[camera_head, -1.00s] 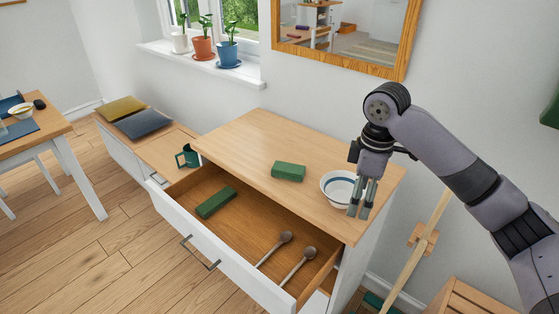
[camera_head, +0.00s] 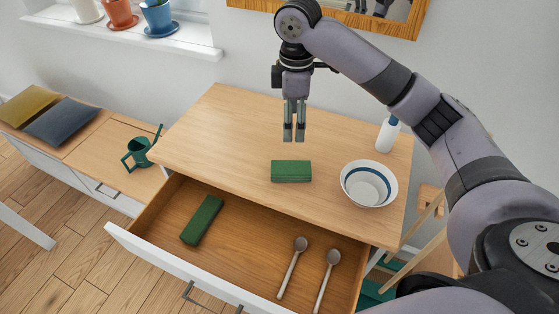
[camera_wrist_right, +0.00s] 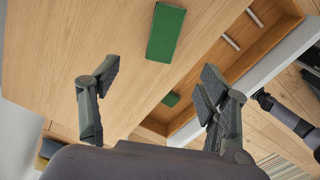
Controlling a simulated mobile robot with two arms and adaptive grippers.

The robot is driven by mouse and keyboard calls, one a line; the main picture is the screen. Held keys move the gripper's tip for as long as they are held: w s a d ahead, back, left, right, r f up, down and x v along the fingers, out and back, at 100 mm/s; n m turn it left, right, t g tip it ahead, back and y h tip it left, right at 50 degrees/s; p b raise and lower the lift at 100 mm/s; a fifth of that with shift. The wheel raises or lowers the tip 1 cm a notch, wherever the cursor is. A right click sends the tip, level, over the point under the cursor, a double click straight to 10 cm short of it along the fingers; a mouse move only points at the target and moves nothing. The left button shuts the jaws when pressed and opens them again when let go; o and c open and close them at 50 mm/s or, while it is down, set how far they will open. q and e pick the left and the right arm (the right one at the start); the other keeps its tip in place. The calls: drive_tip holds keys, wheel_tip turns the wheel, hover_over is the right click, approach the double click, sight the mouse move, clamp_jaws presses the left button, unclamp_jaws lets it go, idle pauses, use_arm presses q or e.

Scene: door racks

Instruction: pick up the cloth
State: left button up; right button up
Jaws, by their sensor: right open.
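A green folded cloth (camera_head: 291,171) lies flat on the wooden top of the dresser, near its front edge. It also shows at the top of the right wrist view (camera_wrist_right: 165,32). A second green folded piece (camera_head: 203,220) lies in the open drawer; it shows small in the wrist view (camera_wrist_right: 171,99). My right gripper (camera_head: 294,138) points down above the dresser top, behind the cloth in the head view. It is open and empty, its fingers apart in the wrist view (camera_wrist_right: 158,84). A grey arm part, likely my left, shows at the wrist view's right edge; its jaws are unclear.
A white bowl with a blue band (camera_head: 369,184) stands right of the cloth, with a white bottle (camera_head: 387,134) behind it. The open drawer (camera_head: 262,248) juts out in front and holds two spoons (camera_head: 293,267). The top's left part is clear.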

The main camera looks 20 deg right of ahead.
wheel_tip(320, 180, down, 5)
drive_tip(key=p, duration=0.1)
hover_over(291, 167)
drive_tip(key=f, duration=0.6)
drive_tip(key=shift+w+d, duration=0.15)
drive_tip(key=shift+d, duration=0.05)
drive_tip(key=shift+f, duration=0.2)
drive_tip(key=f, duration=0.1)
drive_tip(key=f+p, duration=0.1)
drive_tip(key=f, duration=0.2)
drive_tip(key=shift+s+a+p, duration=0.2)
drive_tip(key=shift+s+p, duration=0.05)
drive_tip(key=shift+p, duration=0.1)
drive_tip(key=shift+f, duration=0.65)
use_arm(q)
drive_tip(key=r, duration=0.2)
drive_tip(key=s, duration=0.1)
drive_tip(key=shift+d+r, duration=0.4)
use_arm(e)
drive_tip(key=shift+c, duration=0.4)
use_arm(q)
drive_tip(key=shift+w, duration=0.1)
use_arm(e)
drive_tip(key=c, duration=1.1)
drive_tip(key=shift+r, duration=0.1)
drive_tip(key=shift+c, duration=0.2)
